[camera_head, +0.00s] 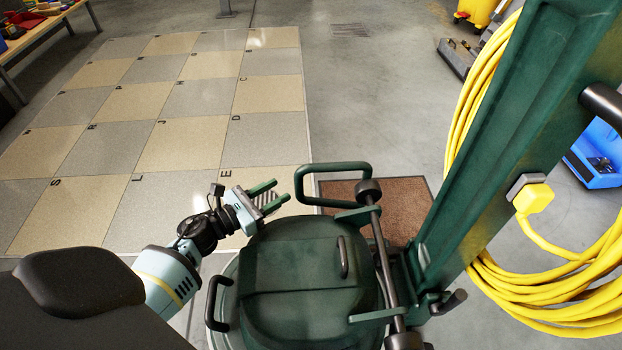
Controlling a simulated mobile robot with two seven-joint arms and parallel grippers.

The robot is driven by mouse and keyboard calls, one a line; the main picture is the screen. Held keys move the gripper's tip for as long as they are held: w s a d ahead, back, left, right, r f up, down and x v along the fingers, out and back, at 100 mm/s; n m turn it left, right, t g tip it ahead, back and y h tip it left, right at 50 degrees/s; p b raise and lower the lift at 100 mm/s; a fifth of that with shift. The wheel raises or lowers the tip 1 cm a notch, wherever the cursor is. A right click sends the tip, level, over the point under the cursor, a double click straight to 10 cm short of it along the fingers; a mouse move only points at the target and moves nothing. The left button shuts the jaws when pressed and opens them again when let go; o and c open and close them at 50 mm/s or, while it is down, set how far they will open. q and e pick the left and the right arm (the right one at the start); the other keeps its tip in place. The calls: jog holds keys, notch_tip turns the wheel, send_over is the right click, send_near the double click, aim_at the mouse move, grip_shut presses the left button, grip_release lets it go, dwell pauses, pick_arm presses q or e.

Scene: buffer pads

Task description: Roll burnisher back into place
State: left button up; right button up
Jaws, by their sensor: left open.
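The burnisher is a dark green machine with a rounded body (305,265) at the bottom centre and a tall green column (520,130) leaning up to the right. A green loop handle (333,168) stands at the far side of its body, and a black handle (217,303) is on its left side. My left gripper (281,191) is open with its green fingers pointing toward the loop handle. It looks empty and apart from the handle. My right gripper is not in view.
A brown mat (408,192) lies behind the burnisher. Lettered beige and grey floor tiles (195,145) spread to the left. Yellow cord (555,300) hangs on the column. A blue bin (595,165) is at right, a yellow bucket (478,12) at top. Grey floor (370,110) beyond is open.

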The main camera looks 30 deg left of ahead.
aim_at(299, 179)
pick_arm(q)
jog(key=b+x, duration=0.1)
jog(key=x, duration=0.6)
jog(key=shift+w+d, duration=0.1)
jog(key=shift+w, duration=0.25)
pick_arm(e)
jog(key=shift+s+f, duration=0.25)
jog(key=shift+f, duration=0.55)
pick_arm(q)
jog(key=c, duration=0.7)
grip_shut()
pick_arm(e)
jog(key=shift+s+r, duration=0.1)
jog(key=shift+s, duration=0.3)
